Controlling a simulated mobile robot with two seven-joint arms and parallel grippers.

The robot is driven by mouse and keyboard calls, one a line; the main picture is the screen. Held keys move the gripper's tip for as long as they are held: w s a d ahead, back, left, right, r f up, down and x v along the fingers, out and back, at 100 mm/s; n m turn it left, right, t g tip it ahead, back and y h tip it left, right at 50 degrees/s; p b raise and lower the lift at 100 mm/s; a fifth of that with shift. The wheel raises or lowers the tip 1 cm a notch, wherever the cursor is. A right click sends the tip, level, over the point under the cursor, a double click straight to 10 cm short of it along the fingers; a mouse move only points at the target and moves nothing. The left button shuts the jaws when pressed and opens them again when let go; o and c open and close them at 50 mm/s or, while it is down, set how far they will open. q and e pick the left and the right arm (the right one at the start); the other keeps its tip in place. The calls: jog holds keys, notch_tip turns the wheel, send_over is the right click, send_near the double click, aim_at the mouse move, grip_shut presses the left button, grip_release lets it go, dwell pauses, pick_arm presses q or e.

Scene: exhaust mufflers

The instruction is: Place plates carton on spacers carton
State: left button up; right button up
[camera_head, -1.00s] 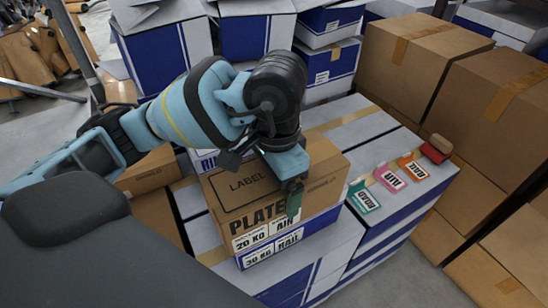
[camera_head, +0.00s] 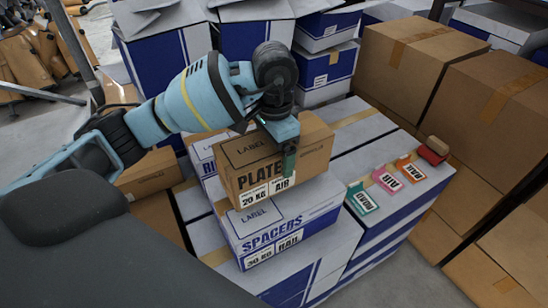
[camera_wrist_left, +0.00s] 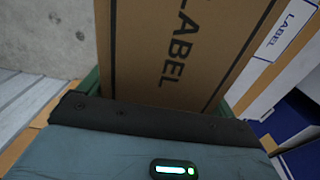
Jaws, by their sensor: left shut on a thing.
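The plates carton (camera_head: 282,155) is brown with black lettering and tags reading 20 KG and AIR. My left gripper (camera_head: 280,132) is shut on it from above, with a green finger against its front. In the left wrist view the carton's brown LABEL face (camera_wrist_left: 180,50) fills the middle, between green fingers. The spacers carton (camera_head: 275,222) is white and blue, with tags 30 KG and RAIL, and lies on the stack below. The plates carton overlaps its rear part in view; I cannot tell whether they touch. My right gripper is not in view.
Another white and blue carton (camera_head: 203,155) is just behind the plates carton. ROAD (camera_head: 361,198), AIR (camera_head: 387,179) and RAIL (camera_head: 410,168) tags and a red-handled tool (camera_head: 433,150) lie on the stack at right. Large brown boxes (camera_head: 420,60) stand further right.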

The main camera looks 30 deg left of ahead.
pick_arm(q)
jog(key=shift+f, duration=1.2)
jog(key=shift+f, duration=0.25)
jog(key=o, duration=1.4)
jog(key=shift+s, duration=0.1)
notch_tip(320, 180, up, 12)
jog(key=shift+r, duration=0.1)
